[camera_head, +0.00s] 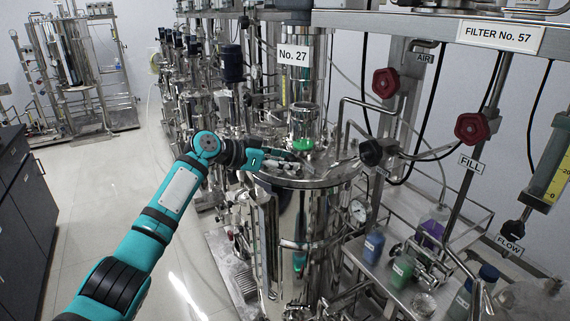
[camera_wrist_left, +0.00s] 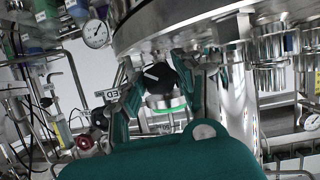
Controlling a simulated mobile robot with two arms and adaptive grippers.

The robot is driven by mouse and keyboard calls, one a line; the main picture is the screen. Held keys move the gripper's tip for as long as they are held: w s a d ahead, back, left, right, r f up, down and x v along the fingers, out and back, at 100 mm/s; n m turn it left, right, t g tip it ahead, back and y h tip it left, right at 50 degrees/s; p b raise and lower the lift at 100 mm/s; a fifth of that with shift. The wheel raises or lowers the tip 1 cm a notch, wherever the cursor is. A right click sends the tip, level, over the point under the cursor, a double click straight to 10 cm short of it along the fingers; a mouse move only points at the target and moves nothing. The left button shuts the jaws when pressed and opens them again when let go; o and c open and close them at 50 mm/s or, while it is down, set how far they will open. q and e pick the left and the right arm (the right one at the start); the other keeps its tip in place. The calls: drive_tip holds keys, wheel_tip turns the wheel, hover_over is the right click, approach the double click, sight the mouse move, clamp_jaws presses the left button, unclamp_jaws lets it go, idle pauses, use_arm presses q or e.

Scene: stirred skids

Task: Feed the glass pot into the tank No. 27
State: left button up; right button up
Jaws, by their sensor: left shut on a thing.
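Tank No. 27 is the steel vessel (camera_head: 308,225) in the middle of the head view, below the sign reading No. 27 (camera_head: 293,55). My left gripper (camera_head: 292,160) is over its lid, beside the upright steel column. In the left wrist view, the two teal fingers (camera_wrist_left: 165,95) are on either side of a small pale round vessel with a green band (camera_wrist_left: 167,106). I take this for the glass pot; its green part (camera_head: 303,145) shows at the fingertips in the head view. The fingers hide part of it. My right gripper is not in view.
A bent steel pipe (camera_head: 372,103) and a black knob (camera_head: 371,153) stand right of the lid. A pressure gauge (camera_head: 358,211) sits on the tank's right side. A steel shelf at the right holds several bottles, including a blue one (camera_head: 373,246). The left floor is clear.

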use_arm(q)
drive_tip(key=shift+r, duration=0.1)
drive_tip(key=o, duration=1.1)
drive_tip(key=shift+o, duration=0.2)
drive_tip(key=v, duration=1.2)
